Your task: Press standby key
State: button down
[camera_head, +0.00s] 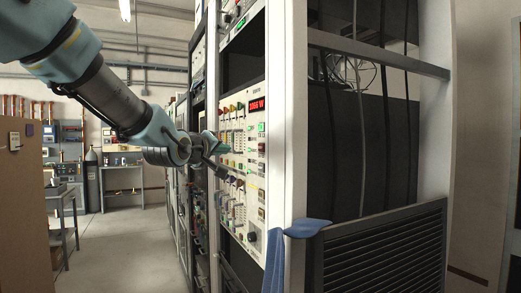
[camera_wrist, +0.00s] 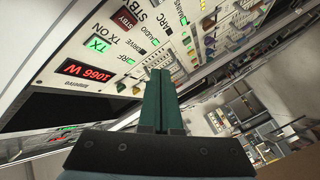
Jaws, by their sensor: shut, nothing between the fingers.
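The transmitter panel (camera_head: 251,165) is a light upright front in the rack. In the wrist view it shows tilted, with a dark red STBY key (camera_wrist: 126,17) beside a lit green TX ON key (camera_wrist: 99,43). A red display (camera_wrist: 86,69) reads 1066 W. My gripper (camera_wrist: 160,72) is shut and empty, its green fingers pointing at the panel. The fingertips appear below and right of the STBY key in the wrist view, near the small green indicators. In the head view my gripper (camera_head: 225,150) is at the panel's left part; I cannot tell whether it touches.
Coloured knobs or levers (camera_head: 232,110) line the panel close to my gripper. A blue cloth (camera_head: 275,258) hangs at the rack's front corner, beside a louvred grille (camera_head: 385,252). The aisle floor (camera_head: 125,245) to the left is clear. A brown board (camera_head: 22,220) stands at far left.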

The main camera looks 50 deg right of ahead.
send_near(258, 149)
jog(key=shift+w+x, duration=0.2)
jog(key=shift+x, duration=1.05)
jog(key=shift+w+x, duration=0.25)
jog(key=shift+x, duration=1.05)
jog(key=shift+s+a, duration=0.1)
jog(key=shift+s+d, duration=0.1)
jog(key=shift+d, duration=0.2)
jog(key=shift+s+d, duration=0.1)
jog(key=shift+d, duration=0.2)
dwell(0.5)
dwell(0.4)
jog(key=shift+w+a+b, duration=0.25)
jog(key=shift+a+b, duration=0.45)
jog(key=shift+b, duration=0.25)
jog(key=shift+w+a+b, duration=0.3)
jog(key=shift+a+b, duration=0.3)
jog(key=shift+a, duration=0.2)
jog(key=shift+w+a+b, duration=0.3)
jog(key=shift+a+b, duration=0.25)
jog(key=shift+a, duration=0.25)
jog(key=shift+w+a+b, duration=0.3)
jog(key=shift+a+b, duration=0.3)
jog(key=shift+a, duration=0.15)
